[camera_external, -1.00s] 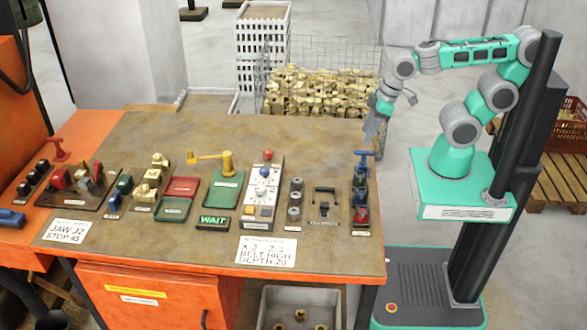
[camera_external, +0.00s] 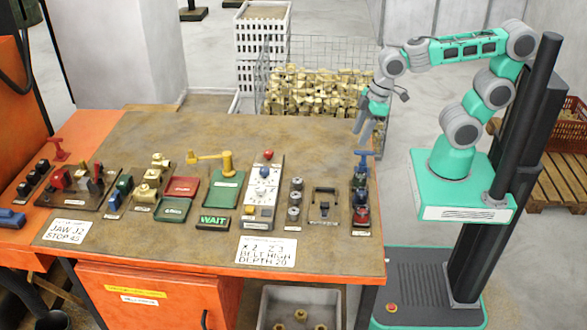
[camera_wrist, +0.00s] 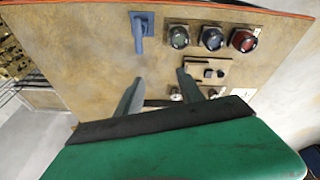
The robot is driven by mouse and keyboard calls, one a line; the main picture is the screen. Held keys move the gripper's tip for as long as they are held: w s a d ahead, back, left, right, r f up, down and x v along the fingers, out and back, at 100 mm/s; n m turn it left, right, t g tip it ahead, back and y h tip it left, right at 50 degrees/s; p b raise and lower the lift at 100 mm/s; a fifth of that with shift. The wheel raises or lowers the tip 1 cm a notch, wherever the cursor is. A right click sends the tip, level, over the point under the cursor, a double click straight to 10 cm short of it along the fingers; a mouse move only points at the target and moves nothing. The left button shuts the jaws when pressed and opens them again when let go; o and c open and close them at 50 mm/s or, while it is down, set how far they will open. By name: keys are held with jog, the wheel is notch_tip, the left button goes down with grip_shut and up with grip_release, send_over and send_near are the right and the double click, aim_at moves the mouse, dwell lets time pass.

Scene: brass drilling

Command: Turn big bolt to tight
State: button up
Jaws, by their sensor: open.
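A row of grey round bolt-like parts (camera_external: 294,198) stands on a strip near the right of the bench top, with a label in front. I cannot tell which is the big bolt or how tight it is; the label is too small to read. My gripper (camera_external: 361,127) is above the bench's far right corner, apart from the row. Its fingers (camera_wrist: 158,82) are spread and empty in the wrist view.
A blue-handled valve (camera_external: 362,161) stands below my gripper, with green, dark and red knobs (camera_wrist: 243,40) beside it. A latch panel (camera_external: 323,206) lies between them and the grey row. A wire basket of brass parts (camera_external: 320,92) is behind the bench.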

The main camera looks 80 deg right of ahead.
jog(key=w+a+f+n+g+b, duration=0.2)
jog(key=w+a+f+n, duration=0.1)
jog(key=w+a+n, duration=0.5)
jog(key=n+g, duration=0.1)
jog(key=n, duration=0.5)
send_near(325, 208)
jog(key=a, duration=0.2)
jog(key=shift+w+a+r, duration=0.1)
jog(key=shift+a+r, duration=0.05)
jog(key=shift+a, duration=0.25)
jog(key=shift+a+f+n, duration=0.25)
jog(key=shift+f+n, duration=0.05)
jog(key=shift+n, duration=0.1)
notch_tip(325, 208, down, 7)
jog(key=shift+d+f, duration=0.1)
jog(key=shift+d, duration=0.05)
jog(key=shift+c, duration=0.3)
grip_shut()
